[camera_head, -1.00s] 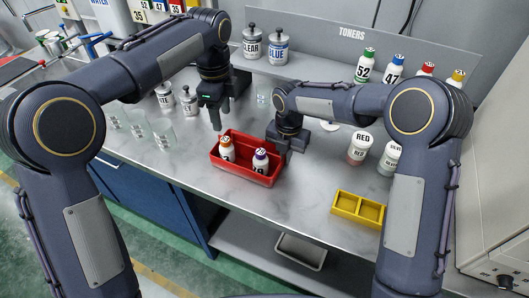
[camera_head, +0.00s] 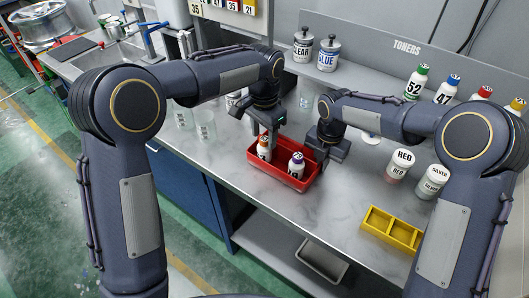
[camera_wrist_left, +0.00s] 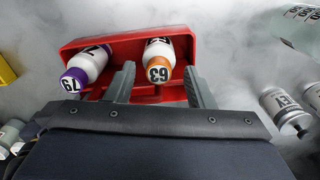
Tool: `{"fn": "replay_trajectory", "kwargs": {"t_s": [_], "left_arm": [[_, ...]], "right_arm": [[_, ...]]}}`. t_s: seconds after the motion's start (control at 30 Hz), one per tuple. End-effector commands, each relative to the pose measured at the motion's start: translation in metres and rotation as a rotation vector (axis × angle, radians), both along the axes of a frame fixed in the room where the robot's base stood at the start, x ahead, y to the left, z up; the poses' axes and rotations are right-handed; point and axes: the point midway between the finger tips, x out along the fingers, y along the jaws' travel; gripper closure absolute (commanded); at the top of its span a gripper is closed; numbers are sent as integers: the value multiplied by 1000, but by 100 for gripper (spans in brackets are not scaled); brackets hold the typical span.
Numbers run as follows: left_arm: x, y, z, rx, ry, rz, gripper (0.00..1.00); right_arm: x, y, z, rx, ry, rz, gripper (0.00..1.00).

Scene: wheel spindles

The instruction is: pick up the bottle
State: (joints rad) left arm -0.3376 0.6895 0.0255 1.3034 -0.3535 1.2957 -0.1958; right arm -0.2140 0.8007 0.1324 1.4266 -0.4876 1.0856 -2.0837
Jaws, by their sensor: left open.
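A red tray (camera_head: 290,181) on the counter holds two white bottles. The orange-capped bottle (camera_head: 264,150) stands in the left part of the tray. The purple-capped bottle (camera_head: 297,165) stands to its right. My left gripper (camera_head: 270,134) is open above the orange-capped bottle. In the left wrist view, the orange-capped bottle (camera_wrist_left: 158,60), marked 63, shows between the two fingers of the left gripper (camera_wrist_left: 160,80), and the purple-capped bottle (camera_wrist_left: 86,65), marked 79, lies outside them. My right gripper (camera_head: 324,158) is at the tray's right end; its fingers are not clear.
A yellow divided tray (camera_head: 391,231) sits at the front right. RED (camera_head: 400,164) and SILVER (camera_head: 433,182) jars stand behind it. Glass beakers (camera_head: 204,125) stand left of the red tray. Toner bottles (camera_head: 417,82) line the back shelf.

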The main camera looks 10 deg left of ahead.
Motion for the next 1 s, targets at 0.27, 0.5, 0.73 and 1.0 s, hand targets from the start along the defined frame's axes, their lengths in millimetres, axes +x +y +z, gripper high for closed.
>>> {"fn": "replay_trajectory", "kwargs": {"t_s": [0.27, 0.5, 0.73, 1.0], "left_arm": [[-1, 0, -24, 1, 2, -1, 52], [-1, 0, -60, 2, 2, -1, 52], [-1, 0, -70, 1, -1, -1, 52], [-1, -1, -69, 0, -1, -2, 71]], "right_arm": [[0, 0, 0, 0, -1, 0, 100], [0, 0, 0, 0, -1, 0, 100], [0, 0, 0, 0, -1, 0, 100], [0, 0, 0, 0, -1, 0, 100]]}}
